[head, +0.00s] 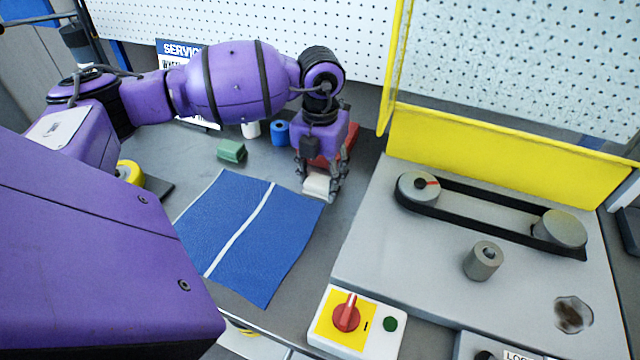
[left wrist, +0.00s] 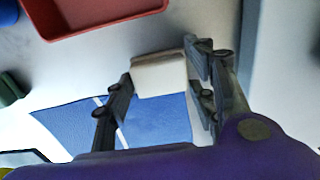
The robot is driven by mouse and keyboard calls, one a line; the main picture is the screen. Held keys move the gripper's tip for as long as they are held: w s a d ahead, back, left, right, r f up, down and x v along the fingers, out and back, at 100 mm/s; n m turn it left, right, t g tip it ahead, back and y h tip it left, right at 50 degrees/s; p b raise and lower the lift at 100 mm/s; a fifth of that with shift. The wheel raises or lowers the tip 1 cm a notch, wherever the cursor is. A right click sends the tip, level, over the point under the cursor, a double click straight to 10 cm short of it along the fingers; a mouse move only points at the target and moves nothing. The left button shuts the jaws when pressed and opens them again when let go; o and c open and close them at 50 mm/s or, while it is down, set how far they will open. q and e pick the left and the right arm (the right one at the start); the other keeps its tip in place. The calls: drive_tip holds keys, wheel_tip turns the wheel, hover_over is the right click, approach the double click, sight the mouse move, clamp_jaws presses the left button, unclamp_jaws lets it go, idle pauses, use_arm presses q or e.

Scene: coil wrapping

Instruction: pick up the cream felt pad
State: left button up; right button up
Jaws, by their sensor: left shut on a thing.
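The cream felt pad (head: 317,186) is a small pale block at the far right corner of the blue mat in the head view. My left gripper (head: 321,188) points down over it and is shut on it. In the left wrist view the pad (left wrist: 160,76) sits between the two fingers of my left gripper (left wrist: 161,85), with the blue mat behind its lower edge. I cannot tell whether the pad still touches the table. My right gripper is not in view.
The blue mat (head: 225,235) has a white stripe. A red tray (left wrist: 95,12) is beyond the gripper. A green block (head: 231,150) and a blue roll (head: 279,133) lie behind the mat. The belt machine (head: 370,245) and a red-knob switch box (head: 345,315) stand to the right.

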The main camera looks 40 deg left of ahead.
sight(320, 182)
use_arm(q)
drive_tip(key=shift+c, duration=0.7)
drive_tip(key=shift+r, duration=0.1)
drive_tip(key=shift+r, duration=0.2)
drive_tip(key=r, duration=0.3)
drive_tip(key=shift+s+d+r, duration=0.2)
drive_tip(key=s+d+r, duration=0.7)
drive_tip(key=s+r, duration=0.2)
drive_tip(key=s, duration=0.2)
drive_tip(key=shift+s+d+b, duration=0.15)
drive_tip(key=shift+d+b, duration=0.05)
drive_tip(key=shift+b, duration=0.15)
